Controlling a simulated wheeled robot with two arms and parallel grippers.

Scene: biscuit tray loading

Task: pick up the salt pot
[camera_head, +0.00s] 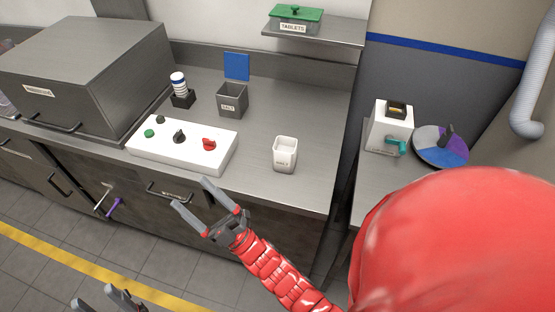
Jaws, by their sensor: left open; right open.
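A small white square pot (285,155) stands upright near the front right of the steel counter (310,110). Its small label seems to read SALT. A grey open-topped box (232,101) stands further back and left, and its label also seems to read SALT. My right gripper (191,192), on the red arm, is open and empty in front of the counter's edge, left of and nearer than the white pot. My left gripper (97,295) is open at the bottom left, partly cut off by the frame, far from both.
A white control box (182,143) with knobs lies left of the white pot. A large steel cabinet (85,75), a striped stack (180,84) in a black holder and a blue square (236,66) are further back. A green-lidded tablets box (295,17) sits on a shelf.

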